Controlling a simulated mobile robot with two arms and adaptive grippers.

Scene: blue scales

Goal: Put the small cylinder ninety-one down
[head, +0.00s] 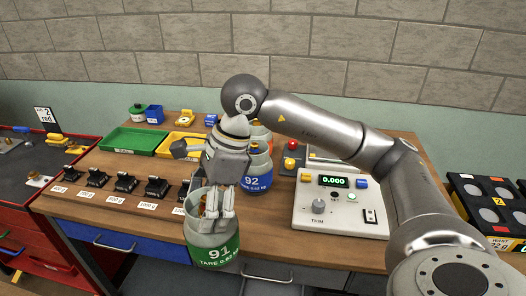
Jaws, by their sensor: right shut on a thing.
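The small cylinder ninety-one (205,238) is grey with a green band reading "91" and "TARE 0.62 kg". It is upright at the front edge of the wooden table (130,222) and covers part of that edge. Whether its base touches anything cannot be told. My right gripper (216,214) points down and is shut on the top of cylinder ninety-one. Its fingers hide part of the cylinder's neck. My left gripper is not in view.
Cylinder 92 (256,181), with a blue band, stands just behind. An orange-marked cylinder (261,138) is partly hidden farther back. The scale (318,212) reads 0.000 at right. Black weights (126,184), a green tray (131,141) and a yellow tray (178,144) are at left.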

